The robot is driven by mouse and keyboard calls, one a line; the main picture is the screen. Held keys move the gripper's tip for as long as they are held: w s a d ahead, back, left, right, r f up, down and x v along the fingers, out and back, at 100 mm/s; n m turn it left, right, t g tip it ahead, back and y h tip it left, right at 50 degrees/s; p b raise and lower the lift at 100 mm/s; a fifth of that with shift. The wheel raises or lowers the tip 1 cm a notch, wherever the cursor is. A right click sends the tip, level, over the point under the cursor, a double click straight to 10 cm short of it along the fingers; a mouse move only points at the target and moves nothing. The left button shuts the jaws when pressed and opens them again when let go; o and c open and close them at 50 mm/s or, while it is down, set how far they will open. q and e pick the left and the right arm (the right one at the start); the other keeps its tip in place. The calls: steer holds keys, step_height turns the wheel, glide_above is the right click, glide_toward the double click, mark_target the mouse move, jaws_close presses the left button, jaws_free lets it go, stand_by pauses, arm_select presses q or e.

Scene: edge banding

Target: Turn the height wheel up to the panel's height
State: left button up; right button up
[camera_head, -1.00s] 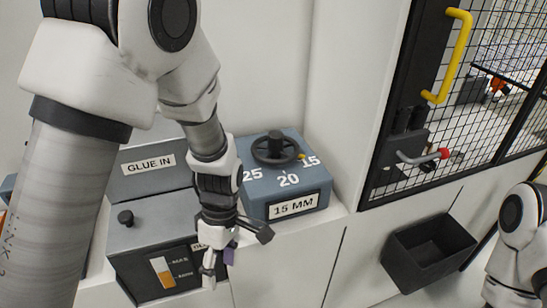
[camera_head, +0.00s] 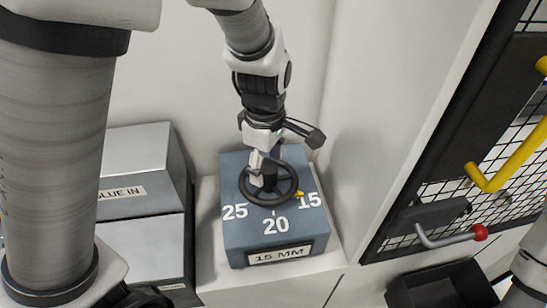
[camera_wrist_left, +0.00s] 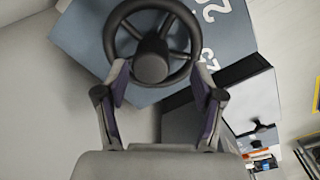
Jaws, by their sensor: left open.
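The black height wheel (camera_head: 283,193) lies flat on top of a blue-grey box (camera_head: 240,233) marked 25, 20 and 15. A small yellow pointer (camera_head: 300,194) on its rim is by the 15. A plate reading "15 MM" (camera_head: 281,255) is on the box front. My left gripper (camera_head: 265,178) points down over the wheel. In the left wrist view the open fingers (camera_wrist_left: 160,85) are on either side of the near part of the wheel (camera_wrist_left: 191,22), short of its hub (camera_wrist_left: 151,62). Contact cannot be told. The panel is not identifiable. Only part of my right arm shows at the right edge.
A grey glue unit labelled "GLUE IN" (camera_head: 122,192) stands left of the wheel box. A white wall rises behind and to the right. A mesh guard with a yellow handle (camera_head: 508,160), a red-knobbed lever (camera_head: 450,239) and a black bin (camera_head: 440,287) are at right.

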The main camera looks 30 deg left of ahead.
mark_target(267, 167)
arm_select(q)
steer(key=f, duration=0.2)
steer(key=w+f, duration=0.1)
steer(key=shift+w+a+f, duration=0.1)
steer(key=shift+a+f, duration=0.2)
steer(key=shift+a, duration=0.05)
steer(key=shift+w+f, duration=0.1)
steer(key=shift+w, duration=0.2)
steer(key=shift+d, duration=0.1)
steer(key=shift+s+d+r, duration=0.1)
steer(key=shift+s+r, duration=0.1)
steer(key=shift+s, duration=0.15)
steer(key=c, duration=0.5)
steer(key=shift+s+r, duration=0.1)
steer(key=shift+s, duration=0.1)
steer(key=c, duration=0.5)
steer(key=shift+c, duration=0.7)
steer(key=shift+w, duration=0.1)
arm_select(e)
steer(key=shift+w+a, duration=0.1)
steer(key=shift+w, duration=0.4)
